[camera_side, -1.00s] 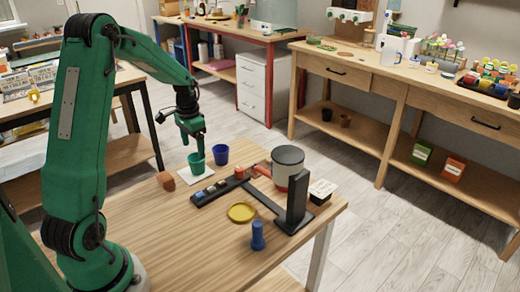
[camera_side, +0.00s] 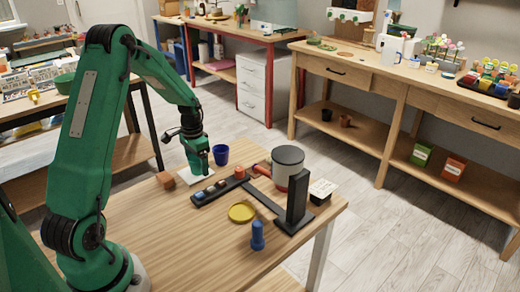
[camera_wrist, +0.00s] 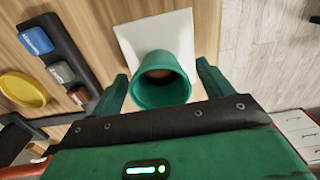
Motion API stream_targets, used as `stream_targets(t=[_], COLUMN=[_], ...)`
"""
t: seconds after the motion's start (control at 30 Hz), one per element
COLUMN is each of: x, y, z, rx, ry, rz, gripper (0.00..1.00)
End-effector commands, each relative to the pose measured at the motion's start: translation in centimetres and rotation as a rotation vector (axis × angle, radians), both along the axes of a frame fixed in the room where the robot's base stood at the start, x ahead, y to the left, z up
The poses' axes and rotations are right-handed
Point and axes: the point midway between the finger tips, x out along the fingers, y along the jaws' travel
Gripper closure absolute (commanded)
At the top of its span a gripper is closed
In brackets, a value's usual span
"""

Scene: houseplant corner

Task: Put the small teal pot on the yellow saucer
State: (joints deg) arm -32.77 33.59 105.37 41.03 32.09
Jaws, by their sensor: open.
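The small teal pot (camera_wrist: 162,85) stands upright on a white square sheet (camera_wrist: 128,30) in the wrist view, its open rim facing the camera. My gripper (camera_side: 199,165) is open and low over the sheet, with one finger on each side of the pot in the wrist view. Whether the fingers touch it cannot be told. In the side view my gripper hides most or all of the pot. The yellow saucer (camera_side: 242,212) lies flat and empty on the wooden table; it also shows at the left of the wrist view (camera_wrist: 24,90).
A blue pot (camera_side: 220,155) stands just right of my gripper. A dark rail (camera_side: 264,201) with small blocks lies between sheet and saucer. A grey canister (camera_side: 288,156), black upright (camera_side: 298,198) and blue bottle-like thing (camera_side: 257,237) stand nearby.

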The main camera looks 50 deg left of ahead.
Motion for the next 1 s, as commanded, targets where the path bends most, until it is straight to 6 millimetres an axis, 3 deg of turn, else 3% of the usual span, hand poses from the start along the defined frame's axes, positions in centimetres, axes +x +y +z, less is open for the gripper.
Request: stream_targets(t=[0.53,0.8,1.0], x=[-0.02,-0.01,-0.01], y=[0.01,0.02,0.02], z=[-0.28,-0.27,-0.26], rx=[0.0,0.0,0.0], ry=[0.0,0.0,0.0], rz=[0.0,0.0,0.0], gripper=[0.21,0.69,0.73])
